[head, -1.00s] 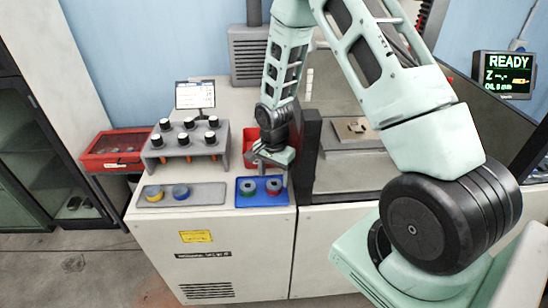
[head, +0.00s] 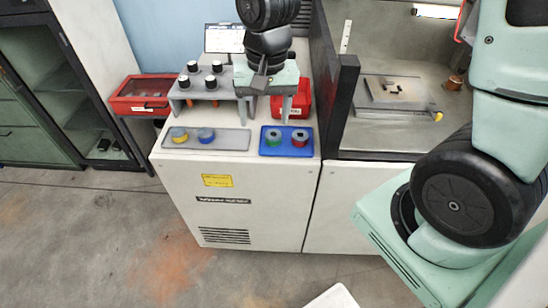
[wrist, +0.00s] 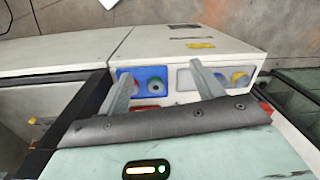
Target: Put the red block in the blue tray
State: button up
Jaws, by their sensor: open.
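The blue tray (head: 286,152) lies on the cabinet top near its front edge; it also shows in the wrist view (wrist: 142,70). A round red piece (head: 299,138), the only red block-like thing I make out, sits in its right half beside a round green piece (head: 275,139). In the wrist view my left finger partly covers the red piece. My gripper (head: 265,113) is open, fingers apart and pointing down, above and behind the blue tray.
A grey tray (head: 225,139) with a yellow (head: 179,135) and a blue piece (head: 206,135) lies to the left. Behind it stands a rack (head: 205,92) with several black-topped holders. A red bin (head: 305,97) is behind my gripper. A dark post (head: 337,105) rises on the right.

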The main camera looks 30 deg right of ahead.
jog(key=s+a+r+n, duration=0.2)
jog(key=s+a+n, duration=0.2)
jog(key=s+n, duration=0.2)
jog(key=s+a+r+n, duration=0.2)
jog(key=s+a+n, duration=0.2)
jog(key=s, duration=0.6)
jog(key=n, duration=0.2)
jog(key=shift+s+a+n, duration=0.3)
jog(key=shift+s, duration=0.1)
notch_tip(320, 180, down, 6)
jog(key=b, duration=0.6)
